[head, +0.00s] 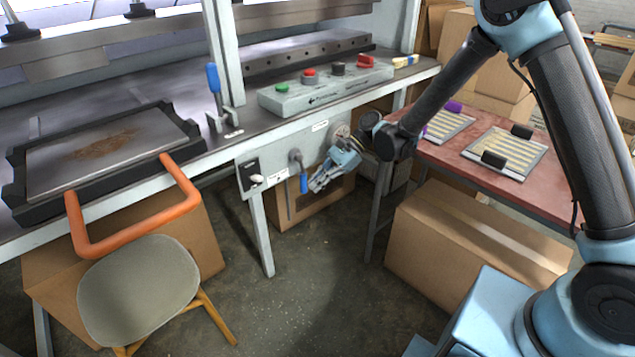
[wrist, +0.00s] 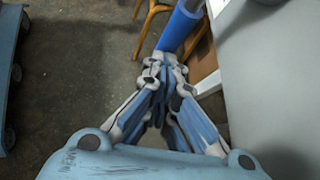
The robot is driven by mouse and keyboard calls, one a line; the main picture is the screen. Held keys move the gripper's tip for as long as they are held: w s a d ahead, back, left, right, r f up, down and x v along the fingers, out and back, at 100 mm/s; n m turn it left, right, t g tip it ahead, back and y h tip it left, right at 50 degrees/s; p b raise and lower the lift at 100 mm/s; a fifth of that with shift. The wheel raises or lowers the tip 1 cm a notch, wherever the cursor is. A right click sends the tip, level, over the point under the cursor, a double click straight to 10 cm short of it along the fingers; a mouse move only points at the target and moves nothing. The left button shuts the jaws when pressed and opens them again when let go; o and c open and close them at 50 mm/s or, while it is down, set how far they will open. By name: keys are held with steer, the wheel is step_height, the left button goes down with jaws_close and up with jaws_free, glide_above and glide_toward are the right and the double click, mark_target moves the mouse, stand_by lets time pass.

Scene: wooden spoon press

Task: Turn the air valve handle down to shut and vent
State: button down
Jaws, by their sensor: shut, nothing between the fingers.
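The air valve (head: 295,156) is on the grey front panel of the press bench in the head view. Its blue handle (head: 304,184) hangs almost straight down below it. The handle also shows large in the wrist view (wrist: 181,27), just beyond my fingertips and slanting up to the right. My gripper (head: 316,185) is shut and empty, just right of the handle. In the wrist view its fingertips (wrist: 165,68) come together at the handle's near end and overlap it. I cannot tell whether they touch it.
A black switch box (head: 248,175) sits left of the valve, and a round gauge (head: 341,132) sits to its right. A control box with coloured buttons (head: 325,90) is above. The floor between is clear.

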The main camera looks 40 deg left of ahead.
steer(key=v, duration=1.2)
steer(key=shift+s+f, duration=0.1)
